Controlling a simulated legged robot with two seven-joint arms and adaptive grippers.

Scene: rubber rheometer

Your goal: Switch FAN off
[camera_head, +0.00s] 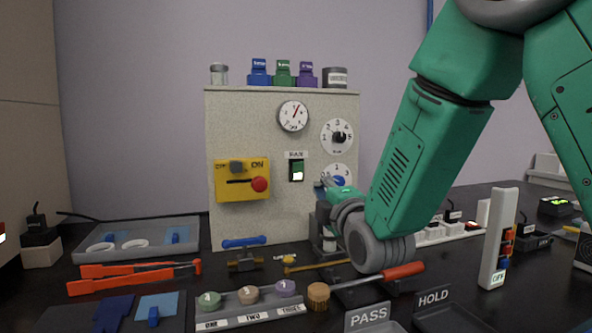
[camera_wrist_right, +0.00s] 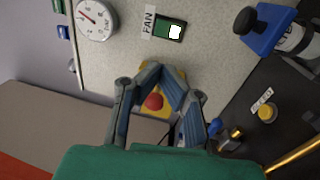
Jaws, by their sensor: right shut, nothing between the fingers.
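The FAN switch (camera_head: 296,170) is a green rocker with a white lower part in a dark frame, under a FAN label on the grey upright panel (camera_head: 235,110). It also shows at the top of the right wrist view (camera_wrist_right: 171,30). My right gripper (camera_head: 328,184) is shut and empty, in front of the panel, to the right of and a little below the switch in the head view. In the wrist view its fingertips (camera_wrist_right: 162,74) lie below the switch in the picture, apart from it. I cannot tell the exact gap to the panel. My left gripper is not in view.
A yellow plate (camera_head: 242,180) with a red knob sits left of the switch. A gauge (camera_head: 293,116) is above it. Dials (camera_head: 337,136) are to the right. Jars and coloured blocks stand on the panel's top. Tools and trays crowd the dark table.

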